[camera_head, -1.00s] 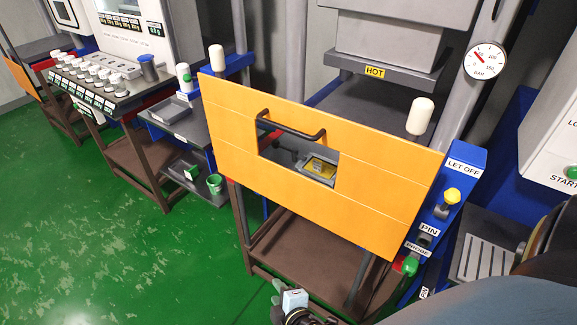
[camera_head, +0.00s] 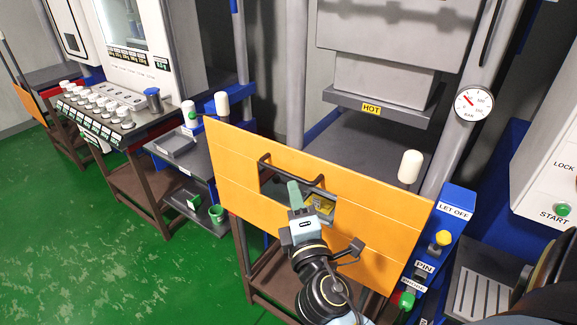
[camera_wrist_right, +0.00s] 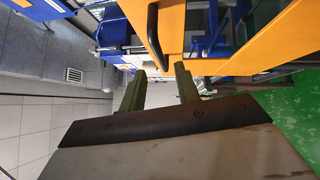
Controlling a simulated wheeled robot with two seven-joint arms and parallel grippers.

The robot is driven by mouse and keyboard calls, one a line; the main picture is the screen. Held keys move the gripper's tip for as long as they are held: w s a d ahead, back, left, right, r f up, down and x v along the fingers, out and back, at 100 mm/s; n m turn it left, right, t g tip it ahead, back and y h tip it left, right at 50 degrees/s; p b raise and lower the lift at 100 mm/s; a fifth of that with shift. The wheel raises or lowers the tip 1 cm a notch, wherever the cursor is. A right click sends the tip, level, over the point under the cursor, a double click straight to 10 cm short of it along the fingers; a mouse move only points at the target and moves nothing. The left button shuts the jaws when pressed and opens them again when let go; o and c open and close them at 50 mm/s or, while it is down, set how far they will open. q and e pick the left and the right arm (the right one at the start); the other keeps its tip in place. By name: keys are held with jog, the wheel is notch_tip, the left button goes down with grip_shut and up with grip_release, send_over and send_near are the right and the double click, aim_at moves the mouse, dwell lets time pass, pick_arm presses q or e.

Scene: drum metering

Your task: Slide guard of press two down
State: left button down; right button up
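The orange guard (camera_head: 235,180) is a flat panel in front of the nearest press, with a cut-out window in its middle. No press number is readable. A dark bar handle (camera_head: 313,179) runs along the top of the window; a dark bar also shows in the right wrist view (camera_wrist_right: 153,35). My right gripper (camera_head: 295,195) is at the handle's left half, in front of the window. Its two green fingers are apart in the right wrist view (camera_wrist_right: 159,85), with the bar just beyond their tips. Contact with the handle cannot be told. My left gripper is not in view.
A press head with a yellow HOT label (camera_head: 371,108) hangs above and behind the guard. White-capped posts (camera_head: 410,166) stand by its top corners. A blue box (camera_head: 446,222) with LET OFF and PIN labels is close on the right. Green floor (camera_head: 110,250) is open at left.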

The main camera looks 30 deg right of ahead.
aim_at(289, 175)
jog(key=p+x, duration=0.1)
jog(key=x, duration=0.6)
jog(key=shift+w+p, duration=0.1)
jog(key=shift+p, duration=0.3)
grip_shut()
jog(key=shift+f, duration=0.1)
